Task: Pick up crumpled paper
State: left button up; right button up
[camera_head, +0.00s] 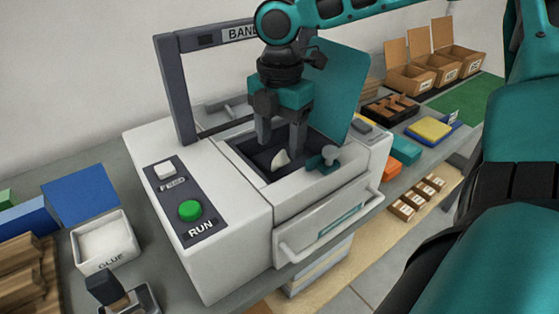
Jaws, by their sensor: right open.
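The crumpled paper (281,159) is a small off-white lump. It lies in the dark recess (252,160) in the top of the white machine. My right gripper (281,143) points down into this recess, with its fingers apart above and around the paper. The gripper is open, and I cannot tell whether a finger touches the paper. The teal lid (340,90) of the machine stands raised behind the gripper. My left gripper is not in view.
The white machine (235,245) carries a green RUN button (190,210), a dark upright frame (172,90) and a teal latch (325,158) beside the recess. A glue box (128,250) stands at left. Cardboard boxes (460,60) and a yellow pad (430,130) lie at right.

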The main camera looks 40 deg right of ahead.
aim_at(282, 152)
jog(key=f, duration=0.3)
jog(key=shift+s+d+f+b, duration=0.1)
jog(key=shift+s+f+b, duration=0.1)
jog(key=shift+f+b, duration=0.2)
jog(key=shift+c, duration=0.4)
jog(key=c, duration=0.9)
jog(key=shift+r, duration=0.1)
jog(key=shift+c, duration=0.2)
